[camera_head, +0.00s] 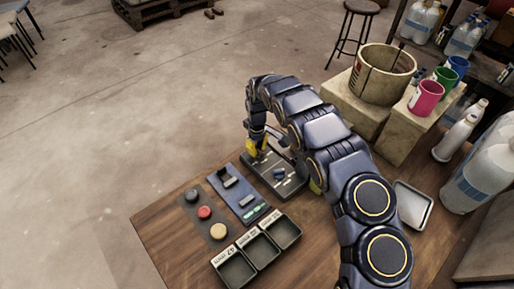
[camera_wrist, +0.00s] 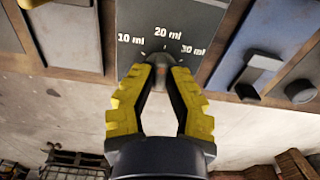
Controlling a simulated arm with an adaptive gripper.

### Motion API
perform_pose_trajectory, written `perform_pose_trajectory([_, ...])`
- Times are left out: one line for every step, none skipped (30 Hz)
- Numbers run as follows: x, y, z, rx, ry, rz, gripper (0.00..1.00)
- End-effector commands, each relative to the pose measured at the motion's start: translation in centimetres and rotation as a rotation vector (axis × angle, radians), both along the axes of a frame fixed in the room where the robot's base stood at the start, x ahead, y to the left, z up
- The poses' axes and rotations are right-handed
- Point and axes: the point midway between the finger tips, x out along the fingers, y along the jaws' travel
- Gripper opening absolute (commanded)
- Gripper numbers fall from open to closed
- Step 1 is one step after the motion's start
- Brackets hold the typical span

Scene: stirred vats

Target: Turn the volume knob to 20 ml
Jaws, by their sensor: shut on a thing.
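The volume knob (camera_wrist: 158,60) is a small dark knob on a grey panel (camera_wrist: 185,14) in the wrist view. White labels 10 ml, 20 ml and 30 ml fan out around it, with 20 ml in the middle. My gripper (camera_wrist: 159,72) has its yellow fingers closed on the knob from both sides. The fingers hide much of the knob, and I cannot tell clearly which mark it points to. In the head view my gripper (camera_head: 257,147) is at the far left part of the dark panel (camera_head: 292,187), and the knob is hidden there.
A blue panel (camera_head: 226,187) with sliders lies beside the dark panel. Red, black and tan buttons (camera_head: 204,212) and black bins (camera_head: 262,250) are nearer. A metal tray (camera_head: 413,205) lies right of my arm. A bucket (camera_head: 383,72) and coloured cups (camera_head: 427,96) stand behind on blocks.

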Motion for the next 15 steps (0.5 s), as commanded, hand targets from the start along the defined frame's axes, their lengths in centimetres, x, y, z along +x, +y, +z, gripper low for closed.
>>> perform_pose_trajectory([-0.12,0.05,-0.20,-0.001,0.002,-0.019,0.00])
perform_pose_trajectory([-0.12,0.05,-0.20,-0.001,0.002,-0.030,0.00])
perform_pose_trajectory([-0.11,0.03,-0.20,-0.001,0.002,-0.044,0.00])
perform_pose_trajectory([-0.10,0.02,-0.20,-0.001,0.002,-0.054,0.00])
perform_pose_trajectory([-0.10,0.00,-0.20,-0.001,0.002,-0.061,0.00])
perform_pose_trajectory([-0.10,-0.01,-0.21,-0.001,0.002,-0.070,0.00])
perform_pose_trajectory([-0.09,-0.02,-0.21,-0.001,0.002,-0.077,0.00])
perform_pose_trajectory([-0.10,-0.02,-0.21,-0.001,0.002,-0.082,0.00])
perform_pose_trajectory([-0.09,-0.02,-0.21,-0.001,0.002,-0.087,0.00])
perform_pose_trajectory([-0.10,-0.02,-0.21,-0.001,0.002,-0.090,0.00])
perform_pose_trajectory([-0.09,-0.02,-0.21,-0.001,0.002,-0.092,0.00])
perform_pose_trajectory([-0.10,-0.02,-0.22,-0.001,0.002,-0.095,0.00])
perform_pose_trajectory([-0.10,-0.02,-0.22,0.000,0.003,-0.096,0.00])
perform_pose_trajectory([-0.10,-0.02,-0.22,0.000,0.003,-0.096,0.00])
perform_pose_trajectory([-0.10,-0.02,-0.22,0.000,0.003,-0.097,0.00])
